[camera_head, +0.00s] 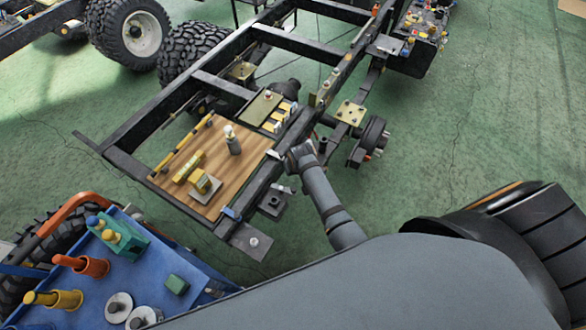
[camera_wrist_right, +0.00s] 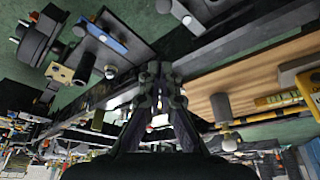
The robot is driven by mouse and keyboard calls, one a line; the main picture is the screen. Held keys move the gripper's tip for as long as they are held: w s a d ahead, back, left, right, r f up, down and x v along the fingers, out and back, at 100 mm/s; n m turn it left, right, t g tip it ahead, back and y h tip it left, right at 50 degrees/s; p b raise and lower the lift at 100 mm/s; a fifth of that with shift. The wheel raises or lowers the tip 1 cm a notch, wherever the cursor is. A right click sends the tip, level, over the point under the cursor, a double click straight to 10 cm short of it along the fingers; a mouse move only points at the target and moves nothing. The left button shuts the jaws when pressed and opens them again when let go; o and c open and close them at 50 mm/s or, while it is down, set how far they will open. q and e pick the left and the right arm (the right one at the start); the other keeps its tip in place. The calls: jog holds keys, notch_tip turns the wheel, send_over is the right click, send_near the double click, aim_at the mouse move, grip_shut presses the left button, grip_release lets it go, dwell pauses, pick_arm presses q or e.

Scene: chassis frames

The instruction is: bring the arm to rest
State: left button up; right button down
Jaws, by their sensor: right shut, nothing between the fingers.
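My right arm (camera_head: 330,205) reaches in from the lower right of the head view, over the near side rail of a black chassis frame (camera_head: 290,130). My right gripper (camera_head: 274,155) is small there, beside a wooden board laid in the frame. In the right wrist view my right gripper (camera_wrist_right: 160,72) points away from the camera with its fingers together and nothing between them. The dark rail lies beyond its fingertips; I cannot tell the gap. My left arm and gripper are not in view.
The wooden board (camera_head: 172,158) bears a grey bottle (camera_head: 233,143) and yellow blocks. A blue cart top (camera_head: 75,290) with orange and yellow holders is at lower left. Large tyres (camera_head: 195,50) stand behind. Green floor (camera_head: 460,130) is open to the right.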

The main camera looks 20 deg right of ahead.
jog(key=s+d+r+n, duration=0.1)
jog(key=s+d+r, duration=0.2)
jog(key=s+r, duration=0.55)
jog(key=s+d+r, duration=0.4)
jog(key=s+r, duration=0.3)
jog(key=s, duration=0.2)
jog(key=s+d+f+g+b, duration=0.1)
jog(key=s+f+b, duration=0.1)
jog(key=f, duration=1.4)
jog(key=s+d+f+g+b, duration=0.1)
jog(key=s+d+f+b, duration=0.1)
jog(key=f, duration=1.5)
pick_arm(q)
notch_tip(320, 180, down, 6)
jog(key=b, duration=0.2)
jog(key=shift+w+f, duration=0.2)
pick_arm(e)
jog(key=s+f+g, duration=0.1)
jog(key=s+f, duration=1.4)
jog(key=s, duration=0.2)
jog(key=shift+d+f+h, duration=0.2)
jog(key=shift+f+h, duration=0.1)
jog(key=shift+f, duration=0.1)
